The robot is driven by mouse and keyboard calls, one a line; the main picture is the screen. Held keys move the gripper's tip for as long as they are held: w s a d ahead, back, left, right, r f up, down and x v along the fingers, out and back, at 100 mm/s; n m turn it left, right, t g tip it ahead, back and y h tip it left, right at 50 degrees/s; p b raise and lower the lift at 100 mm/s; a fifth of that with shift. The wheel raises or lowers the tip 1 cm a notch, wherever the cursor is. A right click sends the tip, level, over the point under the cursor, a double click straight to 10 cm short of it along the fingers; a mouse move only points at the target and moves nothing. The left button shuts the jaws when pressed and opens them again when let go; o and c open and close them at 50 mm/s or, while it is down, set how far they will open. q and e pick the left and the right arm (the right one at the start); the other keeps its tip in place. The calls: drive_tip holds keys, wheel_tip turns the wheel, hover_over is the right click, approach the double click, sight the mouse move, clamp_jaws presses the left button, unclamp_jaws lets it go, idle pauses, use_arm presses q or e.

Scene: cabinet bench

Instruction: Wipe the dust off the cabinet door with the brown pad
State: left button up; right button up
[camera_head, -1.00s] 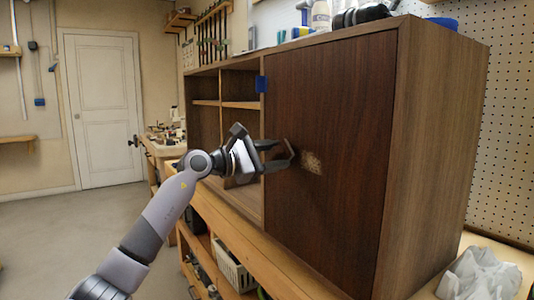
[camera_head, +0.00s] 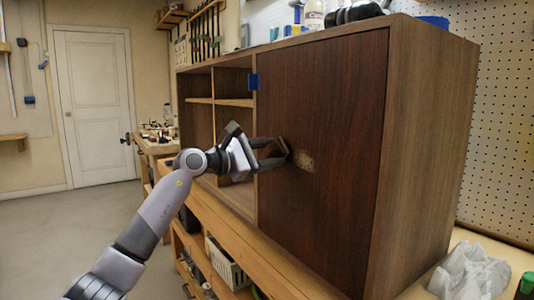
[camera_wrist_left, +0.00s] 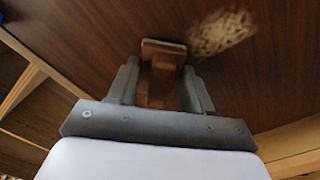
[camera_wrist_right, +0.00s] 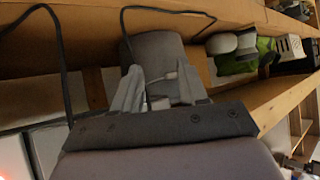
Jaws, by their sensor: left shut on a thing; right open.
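The dark brown cabinet door (camera_head: 335,110) is shut. A pale patch of dust (camera_head: 304,160) lies near the middle of the door; it also shows in the left wrist view (camera_wrist_left: 220,32). My left gripper (camera_head: 281,152) is shut on the brown pad (camera_wrist_left: 160,75), at the door just left of the dust. The pad's far end is at the door face; I cannot tell whether it touches. In the head view the fingers hide the pad. My right gripper (camera_wrist_right: 157,85) is open and empty, and shows only in its own wrist view.
Bottles (camera_head: 314,15) and other items stand on the cabinet top. A crumpled white cloth (camera_head: 470,272) lies on the bench at right. A black cable (camera_wrist_right: 60,55) hangs near my right gripper.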

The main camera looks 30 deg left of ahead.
sight(296, 154)
use_arm(q)
drive_tip(key=shift+w+d, duration=0.2)
drive_tip(key=shift+w, duration=0.15)
idle(0.3)
drive_tip(key=shift+s+d+p, duration=0.25)
drive_tip(key=shift+s+d, duration=0.05)
drive_tip(key=shift+d, duration=0.3)
drive_tip(key=shift+s+d+p, duration=0.25)
drive_tip(key=shift+d, duration=0.3)
